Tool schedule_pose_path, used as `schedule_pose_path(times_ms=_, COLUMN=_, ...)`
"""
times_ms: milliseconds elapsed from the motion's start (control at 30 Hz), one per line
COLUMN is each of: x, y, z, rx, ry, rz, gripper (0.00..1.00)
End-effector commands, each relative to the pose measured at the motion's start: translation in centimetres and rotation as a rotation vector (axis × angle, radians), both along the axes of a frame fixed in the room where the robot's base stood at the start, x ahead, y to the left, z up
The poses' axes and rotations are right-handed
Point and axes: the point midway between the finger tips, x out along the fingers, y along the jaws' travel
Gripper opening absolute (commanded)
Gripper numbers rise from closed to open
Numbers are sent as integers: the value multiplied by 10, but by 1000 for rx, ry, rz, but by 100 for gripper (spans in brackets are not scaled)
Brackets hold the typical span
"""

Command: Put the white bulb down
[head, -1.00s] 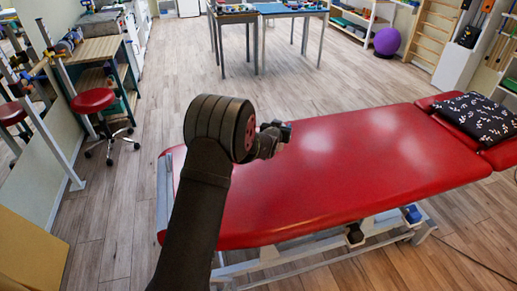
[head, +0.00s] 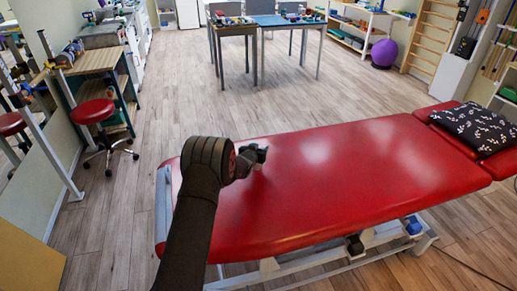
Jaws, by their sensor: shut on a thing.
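My gripper (head: 260,154) is in the head view, over the left part of the red treatment table (head: 340,170). It is small and partly hidden behind my own wrist. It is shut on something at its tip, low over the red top. The white bulb cannot be made out clearly; only a small pale grey patch shows at the fingertips. I cannot tell whether it touches the table top.
The table top is bare around my gripper and to its right. A dark patterned pillow (head: 475,127) lies at the right end. A red stool (head: 94,112) stands on the left, and desks (head: 288,21) stand at the back. The wooden floor between is clear.

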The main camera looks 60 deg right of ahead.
Motion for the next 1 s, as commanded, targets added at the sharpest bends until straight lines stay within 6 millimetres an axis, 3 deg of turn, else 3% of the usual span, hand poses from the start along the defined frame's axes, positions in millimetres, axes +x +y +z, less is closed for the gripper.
schedule_pose_path(times_ms=300, x=0, y=-1, z=-1, rx=-3, ry=-1, rz=0, gripper=19)
schedule_pose_path(times_ms=333, x=0, y=0, z=-2, rx=-2, ry=-1, rz=0, gripper=52)
schedule_pose_path(times_ms=433, x=0, y=0, z=-2, rx=-2, ry=-1, rz=0, gripper=70)
schedule_pose_path(times_ms=800, x=0, y=1, z=3, rx=-1, ry=0, rz=0, gripper=70)
schedule_pose_path(times_ms=1000, x=-4, y=21, z=8, rx=0, ry=0, rz=-1, gripper=70)
